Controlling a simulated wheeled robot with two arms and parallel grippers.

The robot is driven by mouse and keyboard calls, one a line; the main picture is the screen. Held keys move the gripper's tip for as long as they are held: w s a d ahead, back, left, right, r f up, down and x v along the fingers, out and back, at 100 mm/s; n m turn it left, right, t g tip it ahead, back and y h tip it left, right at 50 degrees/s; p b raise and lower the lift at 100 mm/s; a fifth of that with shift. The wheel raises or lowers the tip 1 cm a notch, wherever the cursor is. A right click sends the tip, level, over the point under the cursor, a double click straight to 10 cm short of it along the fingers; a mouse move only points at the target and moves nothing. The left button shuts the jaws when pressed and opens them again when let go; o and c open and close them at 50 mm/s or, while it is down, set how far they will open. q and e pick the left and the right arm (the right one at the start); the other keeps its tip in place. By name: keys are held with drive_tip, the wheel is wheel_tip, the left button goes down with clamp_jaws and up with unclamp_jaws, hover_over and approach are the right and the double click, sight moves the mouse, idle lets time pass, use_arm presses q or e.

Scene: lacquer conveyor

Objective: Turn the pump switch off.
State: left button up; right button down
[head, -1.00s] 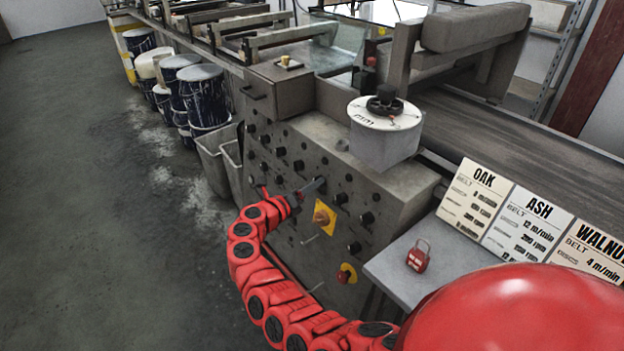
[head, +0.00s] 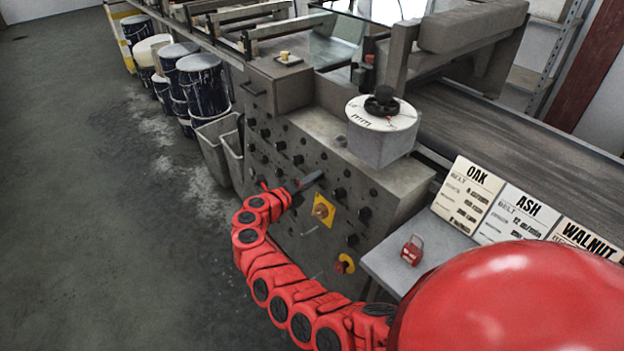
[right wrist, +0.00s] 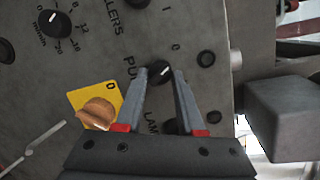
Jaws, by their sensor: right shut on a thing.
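The pump switch (right wrist: 158,71) is a small round black knob with a white mark, on the grey control panel (head: 282,168), beside lettering that starts "PU". In the right wrist view its mark points to the upper right, roughly towards a small printed 0. My right gripper (right wrist: 160,76) has one fingertip on each side of this knob and is shut on it. In the head view my right gripper (head: 312,180) is at the panel front, and its fingers hide the knob. My left gripper is not in view.
A yellow plate with an orange rotary switch (right wrist: 97,111) sits close beside the fingers. Other black knobs cover the panel. A yellow and red button (head: 345,263) is lower down. A red padlock (head: 412,250) lies on the side shelf. Grey bins (head: 218,147) stand at the left.

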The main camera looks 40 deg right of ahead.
drive_tip(key=shift+f, duration=0.1)
drive_tip(key=c, duration=0.5)
unclamp_jaws()
drive_tip(key=shift+a, duration=0.1)
drive_tip(key=b+v, duration=0.1)
drive_tip(key=v, duration=1.6)
drive_tip(key=shift+s+a, duration=0.1)
